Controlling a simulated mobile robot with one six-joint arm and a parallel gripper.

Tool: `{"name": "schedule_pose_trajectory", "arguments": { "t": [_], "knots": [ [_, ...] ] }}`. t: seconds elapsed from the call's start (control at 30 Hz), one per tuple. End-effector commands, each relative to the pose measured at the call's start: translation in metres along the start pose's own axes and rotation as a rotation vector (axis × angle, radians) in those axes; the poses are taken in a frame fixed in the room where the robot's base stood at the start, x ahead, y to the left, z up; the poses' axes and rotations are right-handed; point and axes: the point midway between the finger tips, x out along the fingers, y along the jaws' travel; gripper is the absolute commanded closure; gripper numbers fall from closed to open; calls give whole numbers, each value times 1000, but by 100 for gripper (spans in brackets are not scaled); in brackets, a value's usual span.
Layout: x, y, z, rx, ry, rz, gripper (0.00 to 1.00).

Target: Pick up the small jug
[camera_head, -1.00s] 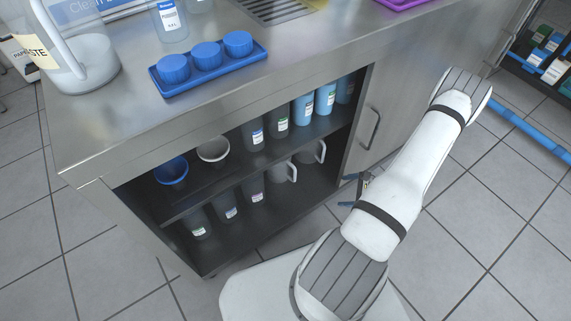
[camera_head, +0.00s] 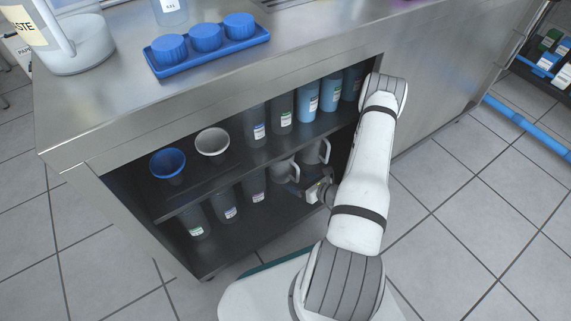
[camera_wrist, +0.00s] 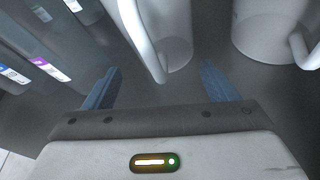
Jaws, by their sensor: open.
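Two pale grey jugs with handles stand side by side on the lower shelf, a left jug (camera_head: 281,171) and a right jug (camera_head: 308,154); I cannot tell for sure which is the small one. In the wrist view the left jug (camera_wrist: 172,38) has its handle facing me, reaching down between my finger lines. The right jug (camera_wrist: 266,28) stands to the right, beyond the right finger. My gripper (camera_wrist: 160,86) is open and empty, its blue fingers apart, just short of the left jug. In the head view my gripper (camera_head: 317,191) is partly hidden by my arm.
Grey labelled bottles (camera_head: 226,206) stand left of the jugs on the lower shelf. The cabinet's right side is close to my arm.

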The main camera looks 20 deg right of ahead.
Motion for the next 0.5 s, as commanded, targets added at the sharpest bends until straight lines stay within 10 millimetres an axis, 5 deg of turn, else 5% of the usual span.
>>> {"name": "schedule_pose_trajectory", "arguments": {
  "t": [0.3,0.5],
  "knots": [
    [42,-4,-4,-4,-1,0,20],
    [53,-4,-1,-1,-1,-3,20]
  ]
}}
